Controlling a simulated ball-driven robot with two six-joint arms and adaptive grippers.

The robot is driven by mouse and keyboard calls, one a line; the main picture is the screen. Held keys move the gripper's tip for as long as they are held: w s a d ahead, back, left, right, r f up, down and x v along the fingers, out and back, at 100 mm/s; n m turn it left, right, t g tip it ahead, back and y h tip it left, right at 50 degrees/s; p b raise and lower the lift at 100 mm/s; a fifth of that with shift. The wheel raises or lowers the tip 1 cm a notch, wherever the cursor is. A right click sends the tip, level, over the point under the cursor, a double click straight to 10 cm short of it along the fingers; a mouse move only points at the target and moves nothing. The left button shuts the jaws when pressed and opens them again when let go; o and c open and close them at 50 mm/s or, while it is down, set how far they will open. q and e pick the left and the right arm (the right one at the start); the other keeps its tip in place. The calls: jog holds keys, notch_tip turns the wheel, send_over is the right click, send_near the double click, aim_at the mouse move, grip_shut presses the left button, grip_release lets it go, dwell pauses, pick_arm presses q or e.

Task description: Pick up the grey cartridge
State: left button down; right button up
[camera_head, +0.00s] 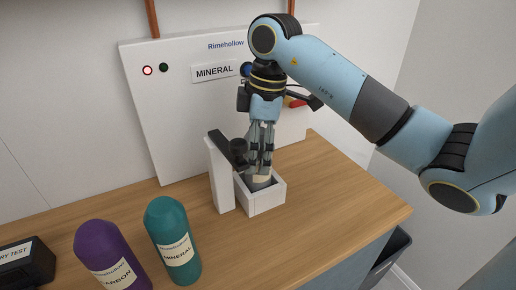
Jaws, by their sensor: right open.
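The grey cartridge (258,186) stands in a small white open-topped holder (268,202) on the wooden counter. Only a small grey part and a cream band show; the rest is hidden by the holder walls and my gripper. My right gripper (262,168) points down into the holder's top, with its fingers open at the cartridge's upper end. I cannot tell whether they touch it. My left gripper is not in view.
A white post (218,180) with a black lever (226,149) stands close at the holder's left. A teal MINERAL bottle (173,236) and a purple bottle (108,250) stand front left, beside a black box (25,262). A white panel (165,115) stands behind. The counter's right side is clear.

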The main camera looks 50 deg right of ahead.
jog(key=shift+w+f, duration=0.1)
jog(key=shift+f, duration=0.2)
jog(key=c, duration=1.5)
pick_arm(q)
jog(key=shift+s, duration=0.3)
pick_arm(e)
jog(key=shift+c, duration=0.2)
jog(key=shift+r, duration=0.2)
